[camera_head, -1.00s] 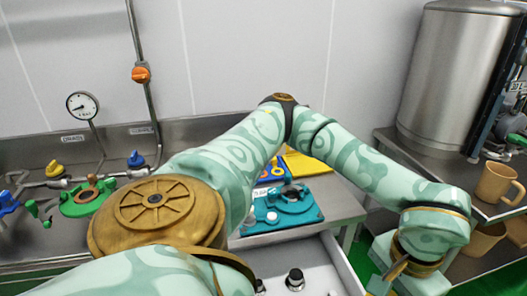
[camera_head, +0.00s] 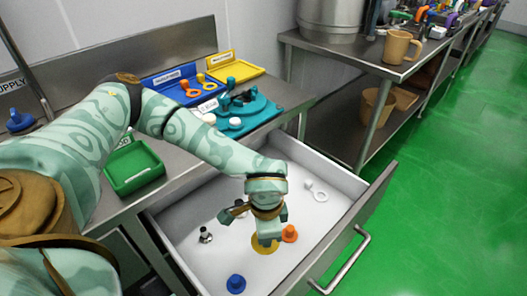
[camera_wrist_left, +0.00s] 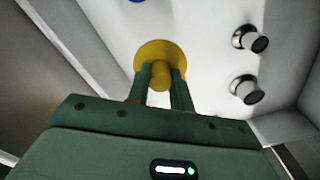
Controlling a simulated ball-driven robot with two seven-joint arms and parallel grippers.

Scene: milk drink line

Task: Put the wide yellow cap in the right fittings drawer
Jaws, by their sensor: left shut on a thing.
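The wide yellow cap (camera_head: 258,248) is a flat round disc with a narrower stem, low inside the open drawer (camera_head: 330,235). My left gripper (camera_head: 268,238) reaches down into the drawer from above. In the left wrist view, the fingers (camera_wrist_left: 163,85) are shut on the stem of the yellow cap (camera_wrist_left: 160,50), with the disc beyond the fingertips. I cannot tell whether the cap touches the drawer floor. My right gripper is in neither view.
The drawer also holds an orange piece (camera_head: 289,233) close beside the cap, a blue cap (camera_head: 236,283), a black-and-silver fitting (camera_head: 205,235) and a white ring piece (camera_head: 317,192). A green tray (camera_head: 133,168) and teal fixture (camera_head: 238,108) stand on the counter.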

